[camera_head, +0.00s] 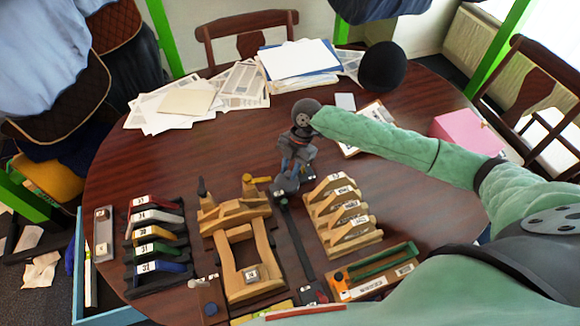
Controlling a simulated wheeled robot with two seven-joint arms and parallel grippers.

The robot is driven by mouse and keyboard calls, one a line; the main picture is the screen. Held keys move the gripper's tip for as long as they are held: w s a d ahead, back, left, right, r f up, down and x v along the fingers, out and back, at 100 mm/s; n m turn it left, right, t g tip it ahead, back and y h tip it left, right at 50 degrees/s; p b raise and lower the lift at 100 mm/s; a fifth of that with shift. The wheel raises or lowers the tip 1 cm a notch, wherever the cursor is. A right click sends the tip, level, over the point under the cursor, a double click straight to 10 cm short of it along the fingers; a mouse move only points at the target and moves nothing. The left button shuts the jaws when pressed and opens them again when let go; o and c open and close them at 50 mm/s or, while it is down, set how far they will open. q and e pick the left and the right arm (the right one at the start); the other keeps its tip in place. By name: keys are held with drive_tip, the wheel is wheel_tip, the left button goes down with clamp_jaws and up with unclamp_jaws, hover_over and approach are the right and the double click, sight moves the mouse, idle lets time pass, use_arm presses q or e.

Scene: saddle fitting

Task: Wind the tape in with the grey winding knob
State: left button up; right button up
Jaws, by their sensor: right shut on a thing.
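My right gripper (291,168) reaches down from the arm that comes in from the right. It is shut at a small dark grey reel-like case (285,187) near the middle of the table. The grey winding knob is mostly hidden by the fingers there. A dark tape (293,232) runs from the case toward the near edge, between the wooden frame and the wooden rack. Its near end lies by a small dark red-marked piece (314,292). My left gripper is not in view.
Left of the tape stand a wooden saddle frame (236,265) and a rack of numbered coloured pieces (155,245). Right of it are a wooden rack (340,215) and a tray with a green bar (375,270).

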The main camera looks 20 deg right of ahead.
drive_tip(key=shift+m+t, duration=0.3)
drive_tip(key=shift+m, duration=0.5)
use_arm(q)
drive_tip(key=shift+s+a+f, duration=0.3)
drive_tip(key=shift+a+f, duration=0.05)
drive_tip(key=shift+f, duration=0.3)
use_arm(e)
drive_tip(key=o, duration=1)
